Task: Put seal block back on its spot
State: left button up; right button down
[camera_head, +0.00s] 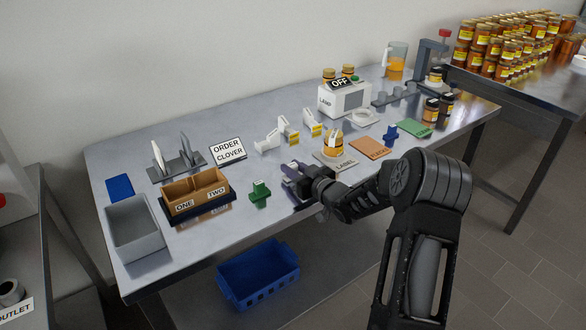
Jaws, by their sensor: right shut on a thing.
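My right gripper (292,178) comes in from the right over the front edge of the table. A blue block (390,134) stands farther right. My left gripper is not in view.
On the metal table (240,237) stand a two-part wooden box (195,190), a grey bin (134,228), an ORDER CLOVER sign (228,149), a jar on a LABEL stand (334,145), an orange mat (368,148) and a green mat (414,129). A blue crate (258,274) sits below.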

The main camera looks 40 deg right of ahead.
jog(key=shift+f, duration=0.25)
jog(key=c, duration=1.2)
grip_release()
jog(key=shift+r, duration=0.1)
jog(key=shift+o, duration=0.2)
jog(key=shift+r, duration=0.25)
jog(key=shift+s, duration=0.35)
jog(key=s, duration=0.3)
jog(key=s+r, duration=0.1)
jog(key=s, duration=0.3)
jog(key=s+b, duration=0.1)
jog(key=s, duration=0.3)
jog(key=shift+s+a+r, duration=0.1)
jog(key=shift+a+r, duration=0.05)
jog(key=shift+r, duration=0.15)
